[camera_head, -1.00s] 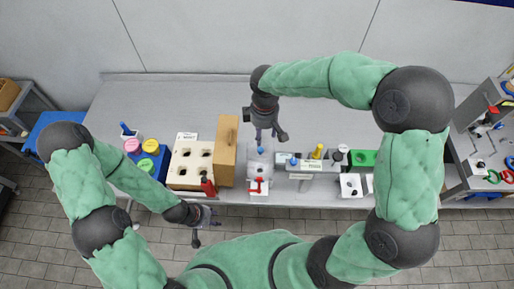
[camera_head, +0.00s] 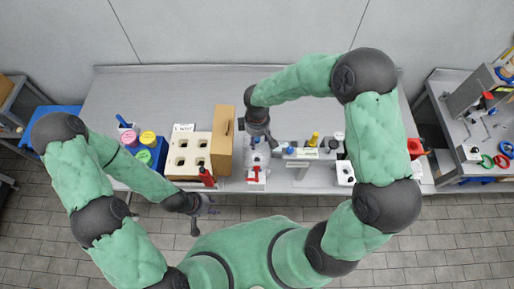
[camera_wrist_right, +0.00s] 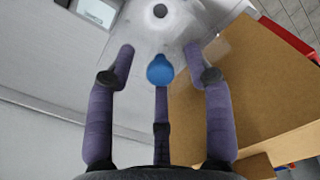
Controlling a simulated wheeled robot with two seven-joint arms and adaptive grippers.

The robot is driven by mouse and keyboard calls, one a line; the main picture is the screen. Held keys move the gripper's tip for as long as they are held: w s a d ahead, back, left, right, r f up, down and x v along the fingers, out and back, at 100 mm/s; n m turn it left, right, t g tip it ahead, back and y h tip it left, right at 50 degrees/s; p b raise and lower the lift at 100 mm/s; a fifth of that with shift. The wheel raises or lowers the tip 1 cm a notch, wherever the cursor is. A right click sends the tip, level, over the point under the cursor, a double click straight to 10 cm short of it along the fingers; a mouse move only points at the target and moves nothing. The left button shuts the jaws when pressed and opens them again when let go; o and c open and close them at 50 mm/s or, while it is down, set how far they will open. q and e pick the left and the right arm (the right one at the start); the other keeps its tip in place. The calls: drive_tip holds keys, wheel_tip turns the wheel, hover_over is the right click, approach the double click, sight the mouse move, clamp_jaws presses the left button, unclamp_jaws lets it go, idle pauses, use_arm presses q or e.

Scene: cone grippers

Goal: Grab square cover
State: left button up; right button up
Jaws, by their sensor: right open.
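A clear, pale cover with a round blue knob (camera_wrist_right: 160,71) shows in the right wrist view; its outline is hard to make out. My right gripper (camera_wrist_right: 162,62) is open, with its three fingers spread around the knob and none clearly touching it. In the head view my right gripper (camera_head: 259,138) is over the table, just right of a brown box, and the blue knob (camera_head: 257,140) is partly hidden by the fingers. My left gripper (camera_head: 204,213) is empty at the table's front edge, its fingers apart.
The brown box (camera_head: 222,142) stands close to the left of my right gripper. A white block with holes (camera_head: 188,153) lies further left. A grey stand with small knobs (camera_head: 310,153) is to the right. The back of the table (camera_head: 180,95) is clear.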

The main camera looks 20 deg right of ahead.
drive_tip(key=shift+f, duration=0.15)
clamp_jaws()
